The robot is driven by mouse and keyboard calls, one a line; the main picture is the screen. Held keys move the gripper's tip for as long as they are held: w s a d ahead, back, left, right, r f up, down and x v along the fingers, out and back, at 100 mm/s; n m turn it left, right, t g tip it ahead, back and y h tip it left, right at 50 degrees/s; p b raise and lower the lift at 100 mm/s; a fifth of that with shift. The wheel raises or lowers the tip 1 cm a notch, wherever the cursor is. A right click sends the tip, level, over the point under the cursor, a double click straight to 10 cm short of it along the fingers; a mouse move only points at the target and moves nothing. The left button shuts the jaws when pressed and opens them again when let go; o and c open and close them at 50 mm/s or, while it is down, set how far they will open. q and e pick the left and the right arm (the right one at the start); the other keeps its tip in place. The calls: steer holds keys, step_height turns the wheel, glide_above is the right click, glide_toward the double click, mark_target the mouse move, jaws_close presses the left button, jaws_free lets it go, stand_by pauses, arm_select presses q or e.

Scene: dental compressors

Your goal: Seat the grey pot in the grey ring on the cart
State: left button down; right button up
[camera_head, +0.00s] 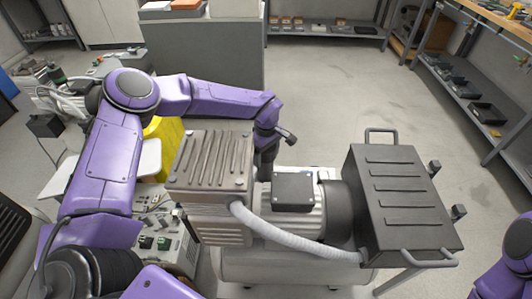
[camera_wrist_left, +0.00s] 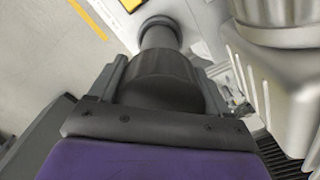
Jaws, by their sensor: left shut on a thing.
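My left gripper (camera_wrist_left: 162,74) is shut on a dark grey, rounded pot (camera_wrist_left: 158,62), with one finger on each side of it. The pot narrows to a neck with a round, rim-like end, which points away from the gripper in the left wrist view. I cannot tell whether that end is part of the pot or the grey ring. In the head view my left wrist (camera_head: 267,112) hangs behind the compressor motor; the fingertips and pot are largely hidden there. I cannot make out the ring on the cart for sure. My right gripper is out of view.
A ribbed compressor head (camera_head: 212,160), a pale hose (camera_head: 290,240) and a black finned box with handles (camera_head: 400,195) fill the near centre. In the left wrist view a pale metal housing (camera_wrist_left: 265,75) stands close on the right. Open floor (camera_head: 350,95) lies beyond.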

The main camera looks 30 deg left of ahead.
arm_select(q)
steer(key=shift+f+b, duration=0.4)
steer(key=shift+f, duration=0.15)
steer(key=shift+c, duration=1.1)
jaws_free()
steer(key=shift+r, duration=0.1)
step_height(320, 180, up, 11)
steer(key=p, duration=0.9)
steer(key=shift+p, duration=0.4)
